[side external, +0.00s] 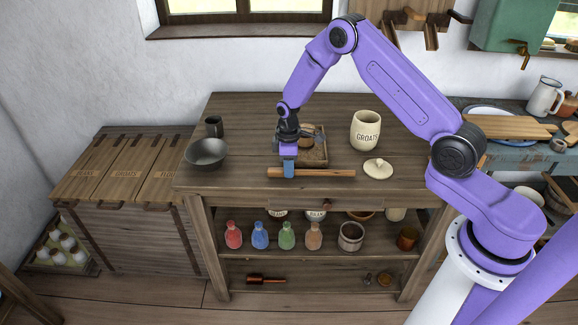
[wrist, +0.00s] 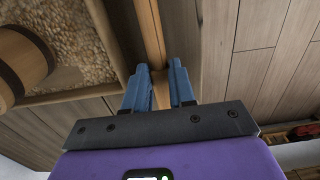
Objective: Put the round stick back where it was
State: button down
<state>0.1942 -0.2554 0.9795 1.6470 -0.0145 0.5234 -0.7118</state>
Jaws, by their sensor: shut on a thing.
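The round stick (side external: 325,173) is a light brown wooden rod lying level along the front edge of the table top, left to right. My gripper (side external: 289,168) points down and its blue fingers are shut on the stick, left of the stick's middle. In the wrist view, the stick (wrist: 151,35) runs up from between the two blue fingers of my gripper (wrist: 158,78). I cannot tell whether the stick touches the table or hangs just above it.
A grain-filled wooden tray (side external: 323,150) with a wooden cup (wrist: 22,62) stands just behind the stick. A dark bowl (side external: 206,152) and dark mug (side external: 214,126) stand left. A GROATS jar (side external: 366,130) and its lid (side external: 378,168) stand right. Shelves with bottles (side external: 260,236) lie below.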

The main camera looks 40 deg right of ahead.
jog(key=shift+f, duration=0.1)
jog(key=c, duration=0.9)
grip_release()
jog(key=shift+c, duration=0.2)
notch_tip(320, 180, up, 12)
jog(key=s+a+r+n, duration=0.1)
jog(key=s+a+r, duration=0.4)
jog(key=s+a, duration=0.2)
jog(key=s+a+r, duration=0.3)
jog(key=s+r, duration=0.1)
jog(key=s, duration=0.6)
jog(key=s+d+r+n, duration=0.1)
jog(key=s+d, duration=0.1)
jog(key=s, duration=0.8)
jog(key=s+d+r+n, duration=0.1)
jog(key=s+d, duration=0.1)
jog(key=s, duration=0.8)
jog(key=shift+s+d+r+n+y, duration=0.15)
jog(key=shift+s+d+n+y, duration=0.15)
jog(key=shift+s, duration=0.1)
